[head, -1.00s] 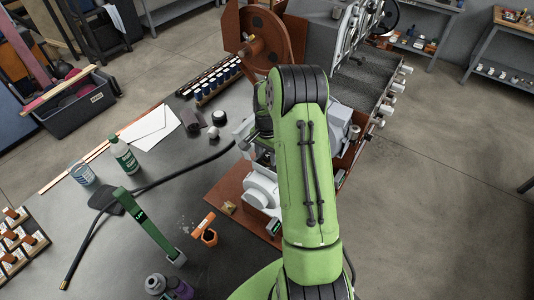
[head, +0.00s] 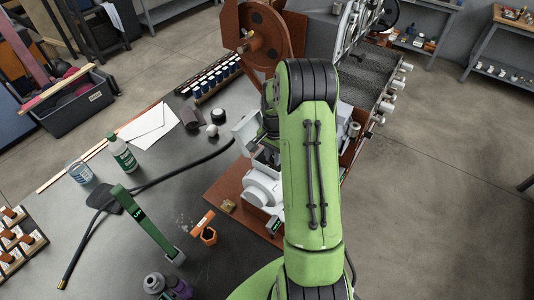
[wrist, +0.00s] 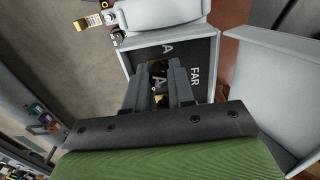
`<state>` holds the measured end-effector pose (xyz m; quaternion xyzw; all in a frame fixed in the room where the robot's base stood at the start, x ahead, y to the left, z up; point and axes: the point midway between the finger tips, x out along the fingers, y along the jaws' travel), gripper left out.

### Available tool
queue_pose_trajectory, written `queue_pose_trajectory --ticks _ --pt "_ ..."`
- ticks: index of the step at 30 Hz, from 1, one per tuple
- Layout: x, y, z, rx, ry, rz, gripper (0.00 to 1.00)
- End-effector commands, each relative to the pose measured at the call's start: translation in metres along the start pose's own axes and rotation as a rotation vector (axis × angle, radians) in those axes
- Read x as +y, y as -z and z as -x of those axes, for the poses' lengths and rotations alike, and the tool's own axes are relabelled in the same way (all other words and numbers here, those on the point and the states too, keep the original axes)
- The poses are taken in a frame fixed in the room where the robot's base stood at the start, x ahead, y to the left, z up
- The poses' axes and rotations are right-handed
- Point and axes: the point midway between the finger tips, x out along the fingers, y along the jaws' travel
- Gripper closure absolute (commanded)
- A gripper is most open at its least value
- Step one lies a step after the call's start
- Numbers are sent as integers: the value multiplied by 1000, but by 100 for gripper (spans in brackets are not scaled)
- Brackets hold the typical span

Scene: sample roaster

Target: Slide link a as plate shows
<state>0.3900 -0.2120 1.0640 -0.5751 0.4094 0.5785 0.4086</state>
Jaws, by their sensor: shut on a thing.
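In the wrist view my gripper (wrist: 160,82) reaches down into a light grey open box with a dark plate (wrist: 198,55) inside. The plate carries white letters "A" and the word "FAR". My gripper is shut on a small dark and brass-coloured piece (wrist: 157,67) marked "A", which I take to be link a. The fingers hide part of it, and its full shape cannot be told. In the head view my green arm covers most of the gripper and the held piece, above the light grey machine (head: 263,186).
A pale grey lid or panel (wrist: 268,85) stands right of the fingers in the wrist view. In the head view a brown wheel (head: 264,35) stands behind the machine.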

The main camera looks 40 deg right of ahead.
Motion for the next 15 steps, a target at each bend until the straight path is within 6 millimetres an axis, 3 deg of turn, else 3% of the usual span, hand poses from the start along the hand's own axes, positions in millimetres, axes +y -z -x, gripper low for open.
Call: queue_pose_trajectory --ticks 9,10,15 --pt "8 2 -1 5 -1 -7 100" --pt "8 2 -1 5 -2 -7 75" --pt "7 1 -1 4 -1 -6 50"
